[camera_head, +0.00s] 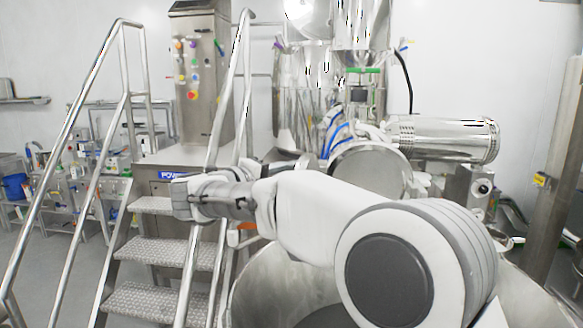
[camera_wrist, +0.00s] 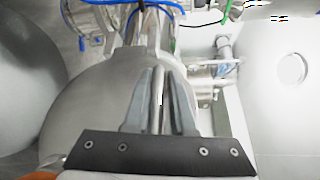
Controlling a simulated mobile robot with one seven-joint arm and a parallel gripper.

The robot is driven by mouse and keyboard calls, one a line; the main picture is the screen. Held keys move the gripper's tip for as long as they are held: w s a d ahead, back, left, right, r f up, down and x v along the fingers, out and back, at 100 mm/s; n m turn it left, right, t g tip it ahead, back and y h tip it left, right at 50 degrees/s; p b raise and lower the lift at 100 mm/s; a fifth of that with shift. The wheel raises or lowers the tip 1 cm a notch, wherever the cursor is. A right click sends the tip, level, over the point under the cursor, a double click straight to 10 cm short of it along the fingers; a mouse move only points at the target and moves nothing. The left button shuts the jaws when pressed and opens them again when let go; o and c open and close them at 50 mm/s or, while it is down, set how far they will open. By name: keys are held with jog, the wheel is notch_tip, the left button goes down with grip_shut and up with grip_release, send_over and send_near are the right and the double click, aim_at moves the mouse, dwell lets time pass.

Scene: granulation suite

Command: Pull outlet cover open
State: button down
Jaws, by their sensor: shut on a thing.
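In the wrist view, the outlet cover (camera_wrist: 92,112) is a large, smooth, rounded metal piece filling the left and middle. A narrow upright metal bar, apparently its handle (camera_wrist: 158,85), stands between the two grey fingers of my gripper (camera_wrist: 161,102). The fingers are shut on this bar, one on each side. In the head view, my arm crosses the middle and hides my gripper. A round metal face (camera_head: 368,168) shows just above the arm; I cannot tell whether it is the same cover.
Metal steps (camera_head: 165,255) with tubular handrails stand left of my arm. A control column (camera_head: 200,80) with coloured buttons rises behind them. A horizontal metal cylinder (camera_head: 445,140) lies at the right. A large open metal bowl (camera_head: 265,290) is below my arm. Blue hoses (camera_head: 335,132) hang near the machine.

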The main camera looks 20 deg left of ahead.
jog(key=shift+w+a+f+h, duration=0.1)
jog(key=shift+a+f+h, duration=0.3)
jog(key=shift+h, duration=0.1)
jog(key=shift+f, duration=0.1)
jog(key=c, duration=0.9)
grip_release()
jog(key=shift+w, duration=0.1)
jog(key=shift+o, duration=0.2)
jog(key=shift+r, duration=0.2)
jog(key=b+v, duration=0.3)
jog(key=v, duration=1.4)
jog(key=shift+r, duration=0.2)
